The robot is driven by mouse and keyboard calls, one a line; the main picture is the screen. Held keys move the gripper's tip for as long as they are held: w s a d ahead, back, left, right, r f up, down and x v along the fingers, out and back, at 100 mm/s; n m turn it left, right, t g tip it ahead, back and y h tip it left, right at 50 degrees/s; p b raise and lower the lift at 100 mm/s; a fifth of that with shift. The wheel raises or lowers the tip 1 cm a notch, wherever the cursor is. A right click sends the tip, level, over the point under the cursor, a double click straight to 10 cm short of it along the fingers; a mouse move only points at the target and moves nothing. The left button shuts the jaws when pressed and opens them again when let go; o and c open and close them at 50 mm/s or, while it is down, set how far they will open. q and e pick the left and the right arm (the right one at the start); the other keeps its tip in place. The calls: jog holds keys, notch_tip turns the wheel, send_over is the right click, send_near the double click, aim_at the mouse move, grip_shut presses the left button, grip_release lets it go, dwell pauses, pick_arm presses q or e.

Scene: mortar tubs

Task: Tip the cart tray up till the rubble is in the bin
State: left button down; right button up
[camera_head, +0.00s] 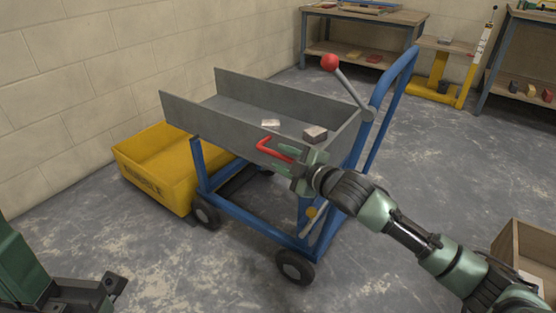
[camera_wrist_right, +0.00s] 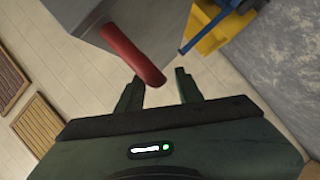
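The cart's grey tray (camera_head: 230,110) sits level on a blue frame (camera_head: 255,217), its open end toward the yellow bin. Two rubble pieces lie in it: a pale flat one (camera_head: 270,123) and a grey-brown block (camera_head: 315,133). A red handle (camera_head: 272,149) is on the tray's near side. My right gripper (camera_head: 290,160) is at this handle. In the right wrist view its fingers (camera_wrist_right: 159,90) are apart, with the red handle (camera_wrist_right: 135,55) reaching toward the gap between them. The yellow bin (camera_head: 160,185) stands on the floor at left, lettering partly readable. My left gripper (camera_head: 113,285) is low at left, apparently open and empty.
A lever with a red ball (camera_head: 330,63) rises at the cart's back, beside the blue push bar (camera_head: 395,80). Workbenches (camera_head: 365,14) and a yellow pallet truck (camera_head: 437,88) stand behind. A wooden box (camera_head: 535,250) is at right. Floor in front is clear.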

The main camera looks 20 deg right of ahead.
jog(key=shift+x, duration=1.15)
jog(key=shift+c, duration=0.4)
grip_shut()
